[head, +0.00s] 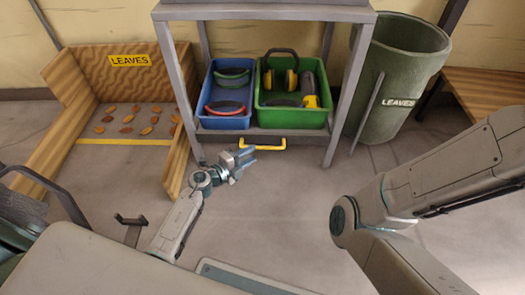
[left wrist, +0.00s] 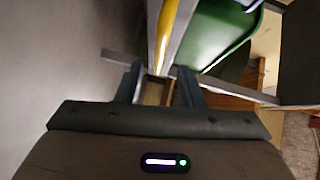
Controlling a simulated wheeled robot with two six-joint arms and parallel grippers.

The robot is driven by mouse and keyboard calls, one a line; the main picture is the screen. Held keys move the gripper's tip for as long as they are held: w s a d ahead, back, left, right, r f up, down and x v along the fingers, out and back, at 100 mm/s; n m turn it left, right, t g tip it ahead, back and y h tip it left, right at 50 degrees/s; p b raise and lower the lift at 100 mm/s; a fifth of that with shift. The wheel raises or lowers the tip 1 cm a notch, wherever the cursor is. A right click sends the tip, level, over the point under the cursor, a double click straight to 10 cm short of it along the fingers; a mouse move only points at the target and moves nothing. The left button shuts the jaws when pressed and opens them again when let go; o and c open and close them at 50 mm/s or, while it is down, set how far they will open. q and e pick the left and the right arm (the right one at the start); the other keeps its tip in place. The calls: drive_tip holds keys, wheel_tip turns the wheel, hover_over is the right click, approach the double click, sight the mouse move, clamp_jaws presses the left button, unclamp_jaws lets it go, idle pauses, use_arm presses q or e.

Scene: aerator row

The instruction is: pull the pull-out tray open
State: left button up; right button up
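The pull-out tray (head: 285,141) sits low in a grey metal stand, with a yellow handle (head: 262,146) on its front edge. It carries a blue bin (head: 226,122) and a green bin (head: 292,120). My left gripper (head: 246,160) is just in front of the handle's left end, low over the floor. In the left wrist view its two fingers (left wrist: 158,85) are apart with nothing held. The yellow handle (left wrist: 167,32) shows beyond the fingertips there, and I see no clear contact. My right arm (head: 430,180) comes in from the right; its gripper is out of frame.
A wooden bay (head: 70,75) marked LEAVES stands left of the stand, with leaves on its floor. A green LEAVES barrel (head: 400,70) and a wooden bench (head: 485,95) are to the right. The floor (head: 290,200) before the tray is clear.

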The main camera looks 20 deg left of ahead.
sight(262, 148)
use_arm(q)
drive_tip(key=b+x, duration=0.2)
drive_tip(key=x, duration=0.3)
drive_tip(key=shift+w+d+f, duration=0.15)
drive_tip(key=shift+w, duration=0.15)
drive_tip(key=shift+w+d, duration=0.2)
drive_tip(key=shift+w, duration=0.2)
clamp_jaws()
